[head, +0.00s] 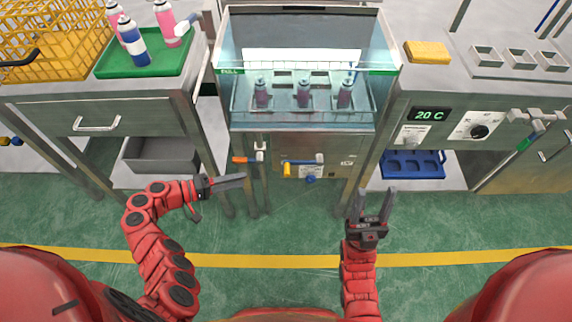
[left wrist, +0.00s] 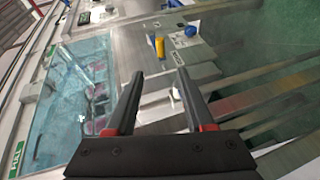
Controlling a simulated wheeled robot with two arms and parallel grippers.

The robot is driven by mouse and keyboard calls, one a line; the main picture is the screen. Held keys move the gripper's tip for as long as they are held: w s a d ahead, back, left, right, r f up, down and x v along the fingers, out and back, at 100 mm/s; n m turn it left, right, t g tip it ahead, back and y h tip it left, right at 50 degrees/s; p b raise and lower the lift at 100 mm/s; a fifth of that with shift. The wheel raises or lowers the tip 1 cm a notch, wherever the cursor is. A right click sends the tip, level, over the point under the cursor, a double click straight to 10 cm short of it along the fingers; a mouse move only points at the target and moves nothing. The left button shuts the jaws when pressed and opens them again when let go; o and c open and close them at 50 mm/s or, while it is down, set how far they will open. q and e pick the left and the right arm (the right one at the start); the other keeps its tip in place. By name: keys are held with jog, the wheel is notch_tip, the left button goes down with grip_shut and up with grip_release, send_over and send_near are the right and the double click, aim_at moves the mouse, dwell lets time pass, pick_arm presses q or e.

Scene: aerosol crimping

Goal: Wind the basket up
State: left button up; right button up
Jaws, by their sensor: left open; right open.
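The glass-walled water tank (head: 387,72) stands at the back centre. A wire basket (head: 236,100) sits in it with three pink cans (head: 303,96), seemingly down in the water. On the tank's front are an orange-handled crank (head: 241,159), a blue-tipped lever (head: 319,158) and a yellow handle (head: 287,170). My left gripper (head: 243,180) is open and empty, just below and in front of the orange handle, apart from it. Its fingers (left wrist: 160,74) point towards the tank front in the left wrist view. My right gripper (head: 378,192) is open and empty, low to the right of the tank.
A left bench holds a yellow crate (head: 95,52) and a green tray (head: 150,66) with several cans. A right bench carries a 20 C display (head: 429,115) and a dial (head: 480,131). A blue rack (head: 412,168) sits beneath. The green floor before the tank is clear.

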aim_at(287, 168)
pick_arm(q)
jog(key=b+x, duration=0.1)
jog(key=x, duration=1.6)
jog(key=shift+s, duration=0.1)
grip_shut()
dwell(0.7)
